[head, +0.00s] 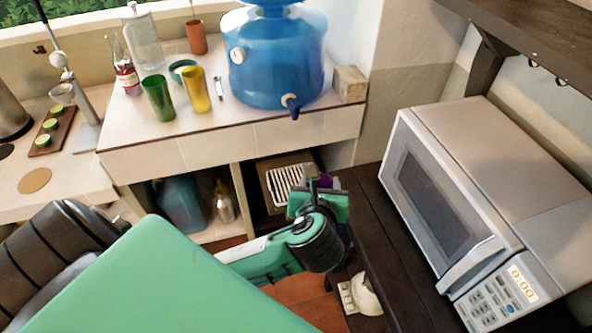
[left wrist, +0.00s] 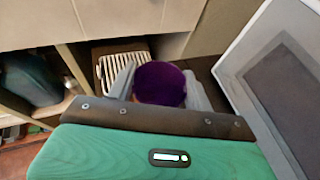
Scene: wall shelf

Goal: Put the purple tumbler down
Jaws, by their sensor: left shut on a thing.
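The purple tumbler (left wrist: 160,83) is between the fingers of my left gripper (left wrist: 159,88) in the left wrist view, its lower part hidden by the gripper body. In the head view, a small purple part of the tumbler (head: 326,181) shows behind my left gripper (head: 317,182), near the left end of the dark wooden shelf (head: 385,229). My left gripper is shut on it. I cannot tell whether the tumbler touches the shelf. My right gripper is in neither view.
A white microwave (head: 440,190) stands on the dark shelf at right. A green cup (head: 158,98), a yellow cup (head: 196,91) and a blue water dispenser (head: 276,62) stand on the tiled counter. A slatted crate (head: 283,183) sits below it. The shelf left of the microwave looks clear.

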